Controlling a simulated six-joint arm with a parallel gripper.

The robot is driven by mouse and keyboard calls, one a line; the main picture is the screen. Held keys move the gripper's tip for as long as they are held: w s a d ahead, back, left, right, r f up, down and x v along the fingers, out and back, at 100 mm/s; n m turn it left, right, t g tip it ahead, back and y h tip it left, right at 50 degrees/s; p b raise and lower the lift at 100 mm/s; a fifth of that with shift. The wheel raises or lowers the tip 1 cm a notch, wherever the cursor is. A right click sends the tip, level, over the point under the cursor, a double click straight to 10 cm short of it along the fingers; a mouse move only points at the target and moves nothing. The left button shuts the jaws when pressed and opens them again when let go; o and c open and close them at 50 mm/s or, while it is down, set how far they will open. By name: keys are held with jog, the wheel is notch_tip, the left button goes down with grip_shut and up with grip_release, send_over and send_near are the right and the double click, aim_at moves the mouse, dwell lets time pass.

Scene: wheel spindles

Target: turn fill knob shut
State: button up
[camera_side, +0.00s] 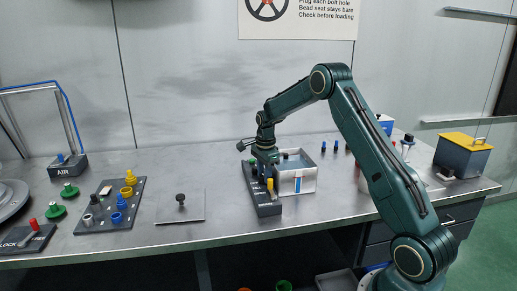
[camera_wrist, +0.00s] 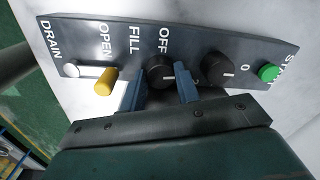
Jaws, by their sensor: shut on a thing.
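The dark control panel (camera_side: 266,209) stands near the middle of the bench. It also fills the upper part of the wrist view (camera_wrist: 100,43), with the words DRAIN, OPEN, FILL and OFF. The black fill knob (camera_wrist: 158,66) has a white pointer mark on its face, toward its right side. My gripper (camera_wrist: 159,88) has one blue finger on each side of this knob and is shut on it. In the side view my gripper (camera_side: 266,163) is down over the panel and hides the knob.
A plate with a black knob (camera_side: 180,198) lies left, with clear bench between.

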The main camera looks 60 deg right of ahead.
jog(key=shift+n, duration=1.5)
jog(key=o, duration=1)
jog(key=shift+c, duration=0.2)
jog(key=shift+m, duration=0.3)
